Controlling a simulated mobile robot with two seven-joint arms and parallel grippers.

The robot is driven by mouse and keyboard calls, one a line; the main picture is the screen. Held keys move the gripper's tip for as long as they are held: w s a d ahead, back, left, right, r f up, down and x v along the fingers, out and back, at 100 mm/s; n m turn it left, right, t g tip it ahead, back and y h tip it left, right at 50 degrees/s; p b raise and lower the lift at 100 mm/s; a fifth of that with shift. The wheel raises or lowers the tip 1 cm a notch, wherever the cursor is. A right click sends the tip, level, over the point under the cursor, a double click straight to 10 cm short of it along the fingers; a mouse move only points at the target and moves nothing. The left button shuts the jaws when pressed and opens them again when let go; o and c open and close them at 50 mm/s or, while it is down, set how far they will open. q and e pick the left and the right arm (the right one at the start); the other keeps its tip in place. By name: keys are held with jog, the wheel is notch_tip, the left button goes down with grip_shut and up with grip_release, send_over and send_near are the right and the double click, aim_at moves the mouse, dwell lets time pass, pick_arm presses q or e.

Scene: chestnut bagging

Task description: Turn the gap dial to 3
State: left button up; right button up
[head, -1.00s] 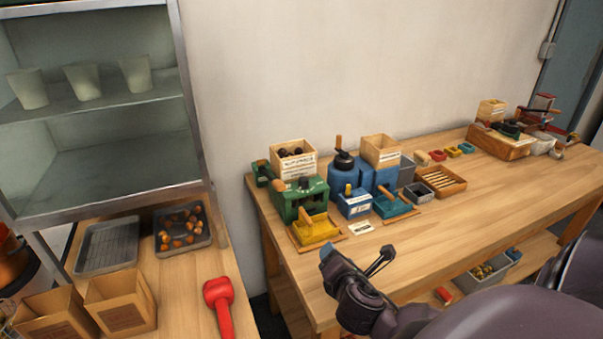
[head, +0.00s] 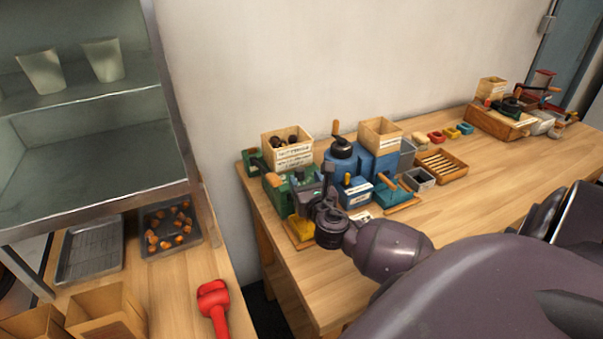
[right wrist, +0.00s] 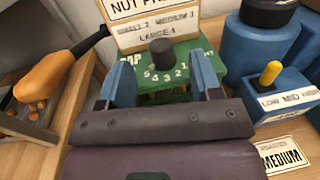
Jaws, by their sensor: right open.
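The green nut machine (head: 276,193) stands at the left end of the long wooden table. In the right wrist view its front (right wrist: 184,52) carries the black gap dial knob (right wrist: 160,52) above printed numbers 5 to 1. Which number the knob marks I cannot tell. My right gripper (right wrist: 162,76) is open, its two blue-padded fingers on either side of the dial and apart from it. In the head view my right gripper (head: 315,184) is in front of the machine and hides part of it. A card above reads small 2, medium 3, large 4. My left gripper is out of view.
A blue machine (head: 350,163) with a yellow-topped lever (right wrist: 270,73) stands close on the right. A yellow tray (head: 302,228) is below the green machine. A wooden box of nuts (head: 287,150) is on top. An orange handle (right wrist: 52,76) shows at left.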

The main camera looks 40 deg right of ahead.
aim_at(303, 172)
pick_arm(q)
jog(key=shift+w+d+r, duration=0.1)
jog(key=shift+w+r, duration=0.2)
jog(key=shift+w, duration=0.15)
pick_arm(e)
jog(key=shift+x, duration=1.85)
jog(key=c, duration=0.9)
jog(key=shift+s+d+n+y, duration=0.1)
jog(key=shift+n+y, duration=0.4)
jog(key=shift+y, duration=0.1)
jog(key=shift+d+n+t+y, duration=0.1)
jog(key=shift+n+t+y, duration=0.45)
jog(key=shift+y, duration=0.45)
jog(key=n+y+b, duration=0.2)
jog(key=shift+d+f+t+y, duration=0.1)
jog(key=shift+t+y, duration=0.15)
jog(key=shift+y, duration=0.45)
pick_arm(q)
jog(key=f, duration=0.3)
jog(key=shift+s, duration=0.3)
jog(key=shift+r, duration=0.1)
